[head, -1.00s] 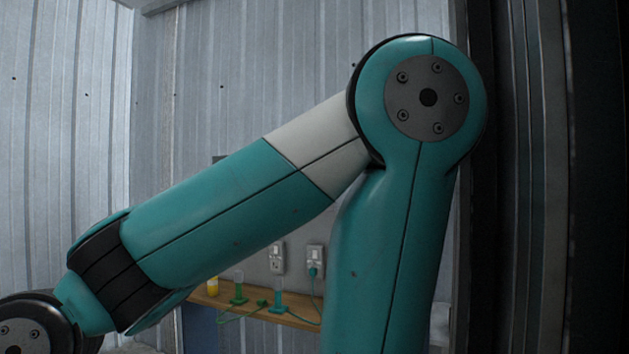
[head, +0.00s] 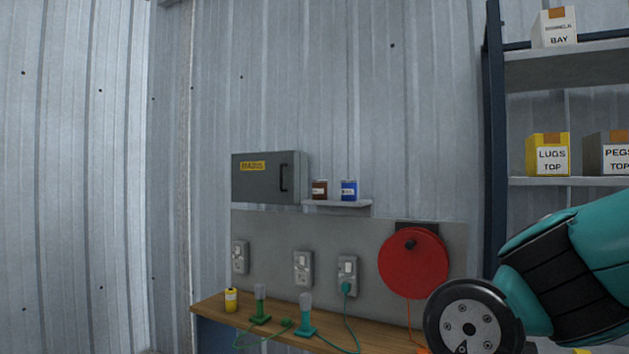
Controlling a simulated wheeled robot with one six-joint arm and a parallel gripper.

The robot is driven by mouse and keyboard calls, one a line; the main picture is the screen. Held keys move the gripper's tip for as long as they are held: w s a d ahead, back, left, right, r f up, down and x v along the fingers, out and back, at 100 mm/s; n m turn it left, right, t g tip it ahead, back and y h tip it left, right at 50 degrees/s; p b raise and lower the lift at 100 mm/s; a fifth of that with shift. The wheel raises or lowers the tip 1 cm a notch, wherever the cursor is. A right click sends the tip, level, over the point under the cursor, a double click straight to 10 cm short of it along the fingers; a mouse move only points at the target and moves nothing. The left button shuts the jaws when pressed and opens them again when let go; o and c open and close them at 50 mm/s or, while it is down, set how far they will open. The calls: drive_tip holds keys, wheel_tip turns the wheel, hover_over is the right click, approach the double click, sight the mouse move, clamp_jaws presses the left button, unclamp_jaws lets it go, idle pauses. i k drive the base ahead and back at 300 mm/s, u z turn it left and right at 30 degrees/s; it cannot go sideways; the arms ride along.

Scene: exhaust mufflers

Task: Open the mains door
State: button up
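The mains box is a grey metal cabinet on the corrugated wall, left of the picture's middle in the head view. Its door (head: 266,186) looks shut. The door has a yellow label (head: 252,166) at its upper left and a black upright handle (head: 284,178) near its right edge. Part of my teal arm shows at the lower right, well to the right of the box and apart from it. My gripper is out of the frame, so its state is hidden.
A small shelf (head: 350,203) with a brown tin (head: 320,189) and a blue tin (head: 348,190) sits right of the box. Below are sockets (head: 303,268), a red reel (head: 413,262) and a wooden bench (head: 205,307) with lamps and a yellow bottle (head: 231,300). A rack (head: 494,130) stands right.

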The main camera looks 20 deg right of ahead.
sight(263, 177)
drive_tip(key=u, duration=0.5)
drive_tip(key=k, duration=0.65)
drive_tip(key=u, duration=0.75)
drive_tip(key=i, duration=3.05)
drive_tip(key=z, duration=0.8)
drive_tip(key=i, duration=1)
drive_tip(key=z, duration=0.9)
